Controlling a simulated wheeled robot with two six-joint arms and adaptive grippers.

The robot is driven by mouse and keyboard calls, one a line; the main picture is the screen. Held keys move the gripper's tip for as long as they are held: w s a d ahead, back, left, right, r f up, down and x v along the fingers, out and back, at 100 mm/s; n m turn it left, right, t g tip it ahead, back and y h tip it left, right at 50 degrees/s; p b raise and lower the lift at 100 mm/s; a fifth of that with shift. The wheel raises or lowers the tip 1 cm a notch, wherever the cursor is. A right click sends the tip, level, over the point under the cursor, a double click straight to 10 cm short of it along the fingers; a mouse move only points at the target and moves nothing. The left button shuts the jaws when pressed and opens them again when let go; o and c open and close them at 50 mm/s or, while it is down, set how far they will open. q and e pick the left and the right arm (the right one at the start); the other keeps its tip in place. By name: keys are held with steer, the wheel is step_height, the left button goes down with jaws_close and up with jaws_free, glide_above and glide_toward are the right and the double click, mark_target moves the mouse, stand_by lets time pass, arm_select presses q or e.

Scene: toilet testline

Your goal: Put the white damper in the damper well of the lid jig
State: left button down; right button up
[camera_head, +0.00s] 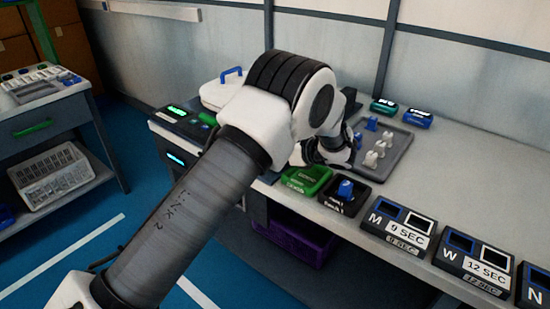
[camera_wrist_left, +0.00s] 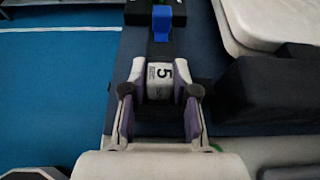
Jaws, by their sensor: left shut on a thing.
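In the left wrist view my left gripper (camera_wrist_left: 160,93) has its two purple-padded fingers closed on a white piece marked "5" (camera_wrist_left: 160,72), which I take as the white damper. A dark bench fixture with a blue part (camera_wrist_left: 162,20) lies just beyond it; I cannot tell whether the damper touches it. In the head view my left arm reaches over the bench and hides the gripper and the damper. A white lid (camera_head: 218,93) with a blue handle shows behind the arm; it also shows in the left wrist view (camera_wrist_left: 265,18). The damper well cannot be made out. My right gripper is out of view.
A grey tray (camera_head: 392,165) holds white and blue parts. A green bin (camera_head: 306,180) and a black bin with a blue part (camera_head: 345,190) stand at the bench front. Labelled boxes (camera_head: 400,222) line the front edge on the right.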

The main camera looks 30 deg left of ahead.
arm_select(q)
steer(key=shift+w+r, duration=0.1)
steer(key=shift+a+f, duration=0.2)
steer(key=shift+f, duration=0.1)
steer(key=c, duration=0.9)
jaws_free()
steer(key=shift+r, duration=0.1)
steer(key=shift+d, duration=0.1)
steer(key=shift+r, duration=0.15)
steer(key=w+v, duration=0.1)
steer(key=v, duration=1)
steer(key=shift+s+d+r+p, duration=0.2)
steer(key=shift+s+d+p, duration=0.1)
steer(key=shift+s+d, duration=0.15)
